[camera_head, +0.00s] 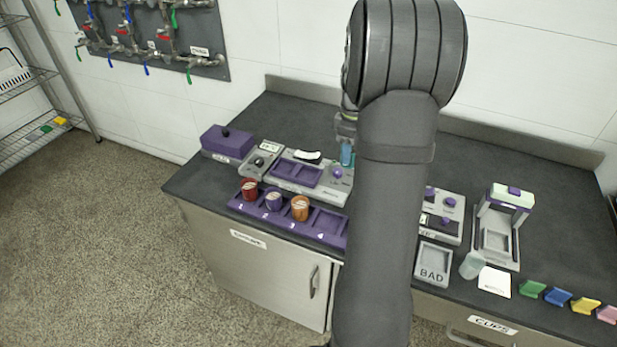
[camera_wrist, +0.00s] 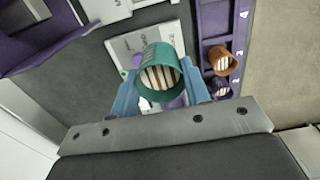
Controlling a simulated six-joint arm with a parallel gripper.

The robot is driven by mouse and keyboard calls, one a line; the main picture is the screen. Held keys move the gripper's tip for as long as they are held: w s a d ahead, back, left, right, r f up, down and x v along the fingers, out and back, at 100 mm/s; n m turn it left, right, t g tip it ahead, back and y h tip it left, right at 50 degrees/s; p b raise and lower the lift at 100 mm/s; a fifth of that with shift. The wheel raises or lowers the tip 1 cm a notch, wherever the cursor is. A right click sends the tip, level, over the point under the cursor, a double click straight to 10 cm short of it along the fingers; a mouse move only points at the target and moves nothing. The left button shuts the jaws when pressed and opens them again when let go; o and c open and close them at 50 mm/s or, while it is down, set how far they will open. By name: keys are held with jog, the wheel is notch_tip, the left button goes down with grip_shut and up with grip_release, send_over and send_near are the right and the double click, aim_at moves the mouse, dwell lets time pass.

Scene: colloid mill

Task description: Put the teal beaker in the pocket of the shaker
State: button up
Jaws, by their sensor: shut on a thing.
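The teal beaker (camera_wrist: 160,80) is held between the blue fingers of my gripper (camera_wrist: 160,92) in the wrist view. Its open mouth faces the wrist camera and shows white and brown stripes inside. In the head view my arm hides most of the beaker and gripper; one blue finger (camera_head: 346,154) shows beside the arm. The gripper is above the bench near this unit's right end. In the wrist view a pale panel (camera_wrist: 126,45) lies below the beaker, partly hidden by it.
A purple numbered rack (camera_head: 262,222) in front holds red, purple and orange cups; slot 4 looks empty. A purple box (camera_head: 227,142) stands at left. Right of the arm are another grey unit (camera_head: 453,203), a BAD tray (camera_head: 433,259), a frame-like stand (camera_head: 510,215) and several coloured blocks.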

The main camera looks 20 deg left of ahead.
jog(key=a+f, duration=0.2)
jog(key=a, duration=0.2)
jog(key=a+f, duration=0.2)
jog(key=a, duration=0.2)
jog(key=w+a+f, duration=0.1)
jog(key=a+f, duration=0.2)
jog(key=a, duration=0.2)
jog(key=shift+w, duration=0.1)
jog(key=shift+f, duration=1.95)
jog(key=shift+f, duration=0.1)
jog(key=o, duration=1)
jog(key=shift+c, duration=0.2)
notch_tip(320, 180, up, 12)
